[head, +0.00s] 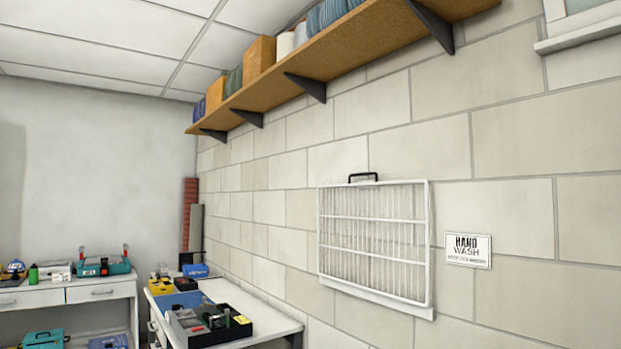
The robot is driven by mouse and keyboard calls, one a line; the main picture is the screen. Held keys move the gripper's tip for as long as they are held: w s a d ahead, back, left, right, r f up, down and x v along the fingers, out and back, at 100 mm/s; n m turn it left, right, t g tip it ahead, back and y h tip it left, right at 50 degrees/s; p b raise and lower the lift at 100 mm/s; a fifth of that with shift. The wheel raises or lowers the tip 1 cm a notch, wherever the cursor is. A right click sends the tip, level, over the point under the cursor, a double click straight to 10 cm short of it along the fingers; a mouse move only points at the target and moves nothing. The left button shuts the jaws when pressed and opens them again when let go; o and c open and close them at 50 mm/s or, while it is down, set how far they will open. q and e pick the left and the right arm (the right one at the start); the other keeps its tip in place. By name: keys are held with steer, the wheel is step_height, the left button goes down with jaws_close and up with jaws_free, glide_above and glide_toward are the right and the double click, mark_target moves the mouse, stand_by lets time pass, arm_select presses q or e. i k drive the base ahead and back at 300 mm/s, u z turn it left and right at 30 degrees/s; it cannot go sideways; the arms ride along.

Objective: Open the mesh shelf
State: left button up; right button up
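The mesh shelf (373,240) is a white wire panel in a white frame. It sits flat and upright against the block wall, right of the middle of the head view. A black handle (363,177) sticks up at its top edge. A white ledge (376,297) runs along its bottom edge. Neither of my grippers is in view, and nothing touches the shelf.
A white workbench (262,309) with a dark tool tray (207,325) stands left of the mesh shelf. A second white bench (100,291) with tools is at the far left. A wooden wall shelf (345,45) hangs above. A hand wash sign (468,250) is to the right.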

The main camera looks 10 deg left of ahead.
mark_target(426, 185)
steer(key=u, duration=1.05)
steer(key=i, duration=0.95)
steer(key=u, duration=0.45)
steer(key=i, duration=1.2)
steer(key=z, duration=1.15)
steer(key=i, duration=0.5)
steer(key=z, duration=0.5)
